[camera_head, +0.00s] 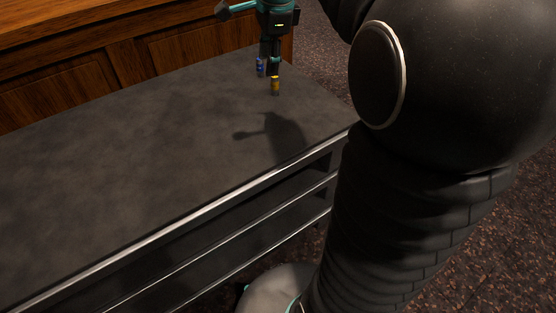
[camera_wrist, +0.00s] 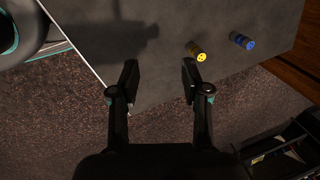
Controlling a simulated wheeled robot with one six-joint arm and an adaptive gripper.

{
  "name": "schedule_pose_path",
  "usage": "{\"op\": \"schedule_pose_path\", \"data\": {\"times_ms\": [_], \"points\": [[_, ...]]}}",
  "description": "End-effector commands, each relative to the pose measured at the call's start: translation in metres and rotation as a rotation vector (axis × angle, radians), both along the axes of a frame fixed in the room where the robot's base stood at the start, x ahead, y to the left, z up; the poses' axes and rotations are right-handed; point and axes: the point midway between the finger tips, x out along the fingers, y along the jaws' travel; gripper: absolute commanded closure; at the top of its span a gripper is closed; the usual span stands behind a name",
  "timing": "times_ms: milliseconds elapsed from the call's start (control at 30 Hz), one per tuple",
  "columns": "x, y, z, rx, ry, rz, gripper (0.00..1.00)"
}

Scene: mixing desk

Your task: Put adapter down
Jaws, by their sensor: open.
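My gripper (camera_head: 270,58) hangs above the far right end of the grey desk top (camera_head: 150,130). It is open, and nothing is between its two fingers (camera_wrist: 160,80) in the wrist view. A yellow adapter (camera_head: 275,87) and a blue adapter (camera_head: 261,67) stand upright on the desk, close together and apart. In the wrist view the yellow adapter (camera_wrist: 196,51) is just beyond the right finger. The blue adapter (camera_wrist: 242,41) is farther right. Neither is held. The gripper partly overlaps them in the head view.
The desk's edge (camera_wrist: 85,72) runs behind the fingers in the wrist view, with speckled floor (camera_wrist: 50,120) beyond. A wooden panel (camera_head: 100,50) stands along the desk's back. Dark equipment (camera_wrist: 280,155) shows at the wrist view's lower right. Most of the desk top is clear.

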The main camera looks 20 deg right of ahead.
Motion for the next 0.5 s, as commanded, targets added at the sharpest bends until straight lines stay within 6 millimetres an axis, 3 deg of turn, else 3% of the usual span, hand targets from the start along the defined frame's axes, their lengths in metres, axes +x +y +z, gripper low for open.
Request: {"op": "schedule_pose_path", "data": {"times_ms": [33,267,500], "points": [[-0.018,0.009,0.001,-0.029,-0.022,0.105,0.53],[-0.092,0.041,-0.014,-0.195,-0.12,0.628,0.53],[-0.163,0.063,-0.05,-0.402,-0.198,1.156,0.53]]}}
